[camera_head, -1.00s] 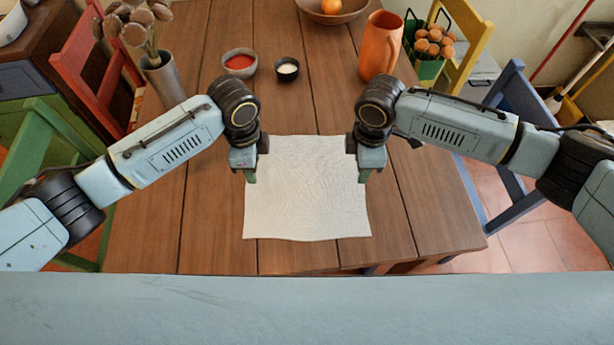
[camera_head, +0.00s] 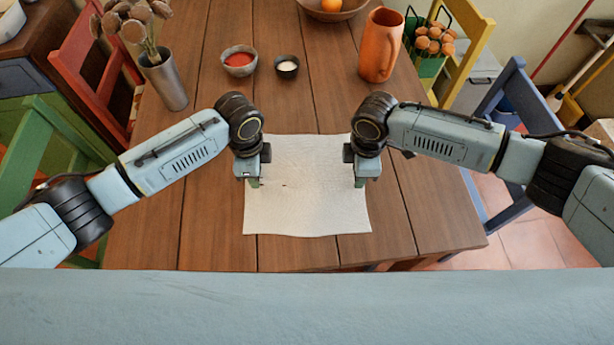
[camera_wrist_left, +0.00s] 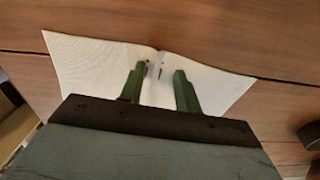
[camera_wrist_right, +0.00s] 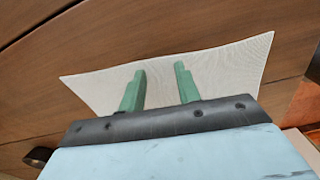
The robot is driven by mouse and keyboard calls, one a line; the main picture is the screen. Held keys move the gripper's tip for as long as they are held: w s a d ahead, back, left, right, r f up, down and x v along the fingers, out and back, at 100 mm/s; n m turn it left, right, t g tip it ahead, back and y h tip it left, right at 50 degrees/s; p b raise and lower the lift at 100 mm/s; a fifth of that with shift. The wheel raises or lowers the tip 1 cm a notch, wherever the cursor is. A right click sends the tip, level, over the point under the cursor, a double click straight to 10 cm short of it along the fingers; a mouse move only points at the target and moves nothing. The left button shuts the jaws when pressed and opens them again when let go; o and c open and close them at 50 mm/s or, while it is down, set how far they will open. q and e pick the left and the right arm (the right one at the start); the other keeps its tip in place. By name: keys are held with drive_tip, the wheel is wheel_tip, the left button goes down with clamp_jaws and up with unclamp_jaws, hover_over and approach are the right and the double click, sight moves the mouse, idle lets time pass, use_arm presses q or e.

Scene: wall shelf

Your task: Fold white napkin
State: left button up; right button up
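The white napkin (camera_head: 306,208) lies flat and spread out on the wooden table, near its front edge. My left gripper (camera_head: 253,183) is over the napkin's left edge. In the left wrist view its green fingers (camera_wrist_left: 160,85) are apart, with napkin between and beyond them and a small dark mark near the tips. My right gripper (camera_head: 359,183) is over the napkin's right edge. In the right wrist view its fingers (camera_wrist_right: 160,82) are apart over the napkin (camera_wrist_right: 222,72). I cannot tell whether the fingertips touch the cloth.
The wooden table (camera_head: 215,225) is bare around the napkin. Farther back stand a red-filled bowl (camera_head: 239,70), a small dark bowl (camera_head: 287,75), an orange jug (camera_head: 381,45) and a metal vase (camera_head: 164,82) of dried flowers. Chairs surround the table.

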use_arm(q)
clamp_jaws()
use_arm(e)
clamp_jaws()
use_arm(q)
drive_tip(key=shift+r, duration=0.15)
use_arm(e)
drive_tip(key=shift+r, duration=0.15)
